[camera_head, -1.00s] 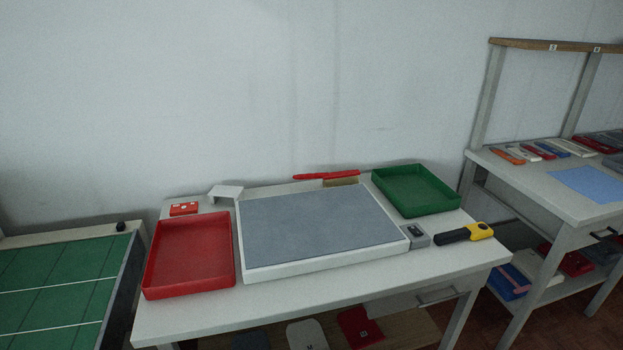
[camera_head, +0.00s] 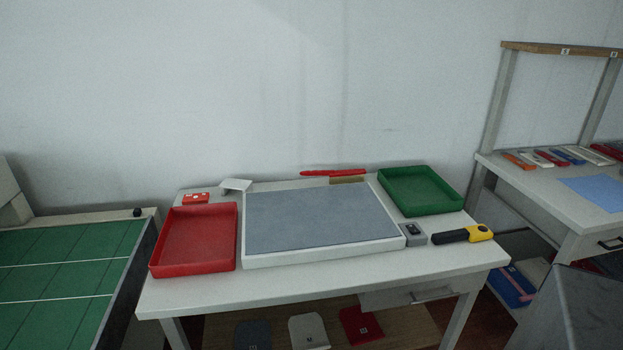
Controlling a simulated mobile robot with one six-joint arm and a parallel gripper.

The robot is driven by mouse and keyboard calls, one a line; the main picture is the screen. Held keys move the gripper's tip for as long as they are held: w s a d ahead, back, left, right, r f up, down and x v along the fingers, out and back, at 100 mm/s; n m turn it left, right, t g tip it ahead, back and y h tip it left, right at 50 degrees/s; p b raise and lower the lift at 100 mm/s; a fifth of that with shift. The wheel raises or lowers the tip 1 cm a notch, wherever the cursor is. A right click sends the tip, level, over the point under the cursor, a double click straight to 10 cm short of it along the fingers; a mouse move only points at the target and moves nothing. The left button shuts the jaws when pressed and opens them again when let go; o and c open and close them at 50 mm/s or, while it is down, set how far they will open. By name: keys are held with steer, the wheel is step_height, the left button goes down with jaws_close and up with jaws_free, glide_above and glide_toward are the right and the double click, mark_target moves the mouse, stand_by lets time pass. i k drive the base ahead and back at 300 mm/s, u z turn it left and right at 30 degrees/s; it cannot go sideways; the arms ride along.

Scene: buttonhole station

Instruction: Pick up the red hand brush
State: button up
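The red hand brush (camera_head: 333,172) lies at the back of the white table (camera_head: 300,283), by the wall. Its red handle points left and its tan bristles (camera_head: 347,180) show under the right part. It sits just behind the grey-topped board (camera_head: 318,218), left of the green tray (camera_head: 420,190). Whether it touches the board I cannot tell. My gripper is not seen in this view.
A red tray (camera_head: 194,240) stands left of the board. A small grey box (camera_head: 413,235) and a yellow-black tool (camera_head: 463,234) lie at the right. A green-topped table (camera_head: 70,262) is at left, a shelf bench (camera_head: 545,185) at right. A dark grey block (camera_head: 590,310) fills the lower right corner.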

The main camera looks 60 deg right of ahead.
mark_target(341, 175)
steer(key=z, duration=0.25)
steer(key=k, duration=0.2)
steer(key=u, duration=1.9)
steer(key=k, duration=0.55)
steer(key=z, duration=0.6)
steer(key=k, duration=0.8)
steer(key=z, duration=0.75)
steer(key=i, duration=1.55)
steer(key=u, duration=0.05)
